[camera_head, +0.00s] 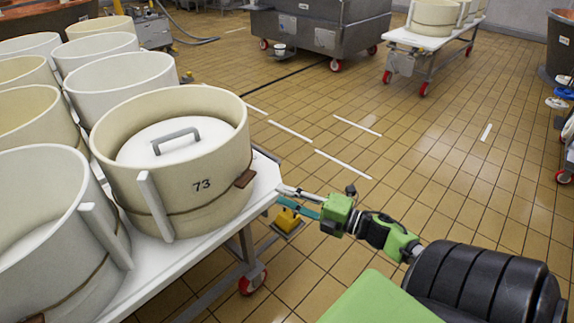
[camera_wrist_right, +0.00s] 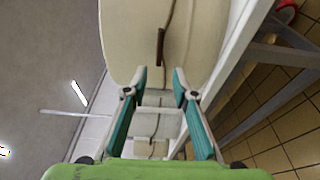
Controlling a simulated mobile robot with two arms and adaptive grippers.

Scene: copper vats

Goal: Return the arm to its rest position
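My right gripper (camera_head: 284,198) reaches in from the right, beside the edge of the white table that bears the moulds. In the right wrist view its two teal fingers (camera_wrist_right: 160,82) stand apart with nothing between them. A cream mould marked 73 (camera_head: 203,185) stands just left of the fingertips, with a white lid and grey handle inside it. The mould (camera_wrist_right: 168,45) also fills the top middle of the right wrist view, beyond the fingertips; I cannot tell how wide the gap is. My left gripper is not in view.
The white table (camera_head: 262,180) holds several cream moulds at the left. A yellow object (camera_head: 287,221) is below the right gripper. A grey vat on wheels (camera_head: 320,30) and a white cart (camera_head: 425,40) stand farther back. The tiled floor (camera_head: 400,160) is open in the middle.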

